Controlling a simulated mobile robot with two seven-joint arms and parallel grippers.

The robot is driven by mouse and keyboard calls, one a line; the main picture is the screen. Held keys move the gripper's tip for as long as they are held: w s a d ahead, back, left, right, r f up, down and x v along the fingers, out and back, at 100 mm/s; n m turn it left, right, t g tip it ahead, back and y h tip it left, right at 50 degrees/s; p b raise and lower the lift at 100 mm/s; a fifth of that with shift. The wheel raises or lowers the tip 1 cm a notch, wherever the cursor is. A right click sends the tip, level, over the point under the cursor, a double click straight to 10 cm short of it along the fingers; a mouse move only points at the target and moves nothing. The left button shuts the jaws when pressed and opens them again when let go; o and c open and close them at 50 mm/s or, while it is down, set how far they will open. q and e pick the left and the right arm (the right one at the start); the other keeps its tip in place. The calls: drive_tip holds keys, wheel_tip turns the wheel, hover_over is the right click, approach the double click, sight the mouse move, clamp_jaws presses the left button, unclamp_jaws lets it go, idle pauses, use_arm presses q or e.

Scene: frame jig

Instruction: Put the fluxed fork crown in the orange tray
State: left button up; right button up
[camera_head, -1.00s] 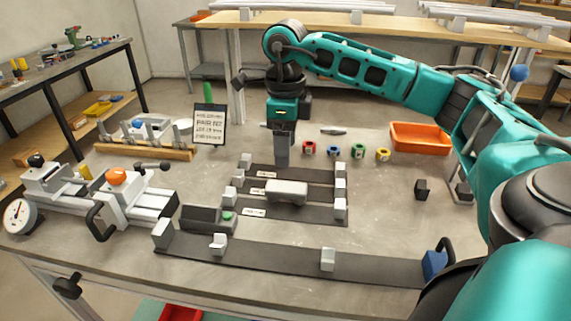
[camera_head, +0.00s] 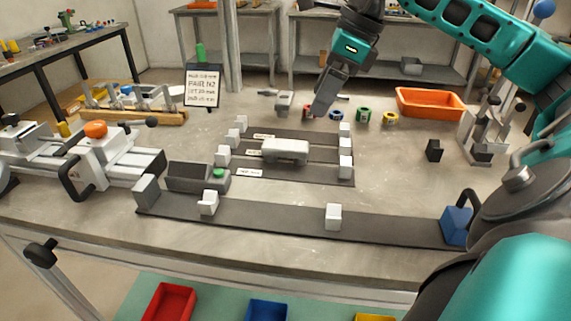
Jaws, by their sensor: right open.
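The orange tray (camera_head: 430,103) stands at the back right of the bench and looks empty. A rounded grey metal part (camera_head: 285,151) lies across the dark strips between white blocks. A smaller grey part (camera_head: 285,103) sits behind the strips; I cannot tell for sure which of these is the fork crown, and flux is not discernible. My right gripper (camera_head: 321,108) is open, pointing down at the back of the bench, right of the smaller grey part and near the red spool. Nothing shows between its fingers. My left gripper is out of view.
A black block (camera_head: 434,150) and a metal stand (camera_head: 482,138) are at the right. A sign (camera_head: 202,87) and clamp fixture (camera_head: 100,155) are at the left.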

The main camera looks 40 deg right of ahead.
sight(287, 145)
drive_tip(key=x, duration=0.7)
drive_tip(key=shift+w+a+f+b, duration=0.1)
drive_tip(key=shift+w+a+b, duration=0.05)
drive_tip(key=shift+b, duration=0.15)
drive_tip(key=shift+w+a+f, duration=0.3)
drive_tip(key=shift+f, duration=0.1)
drive_tip(key=shift+w+x, duration=0.25)
drive_tip(key=shift+x, duration=1.85)
drive_tip(key=shift+a+r, duration=0.1)
drive_tip(key=shift+r, duration=0.1)
drive_tip(key=c, duration=1.3)
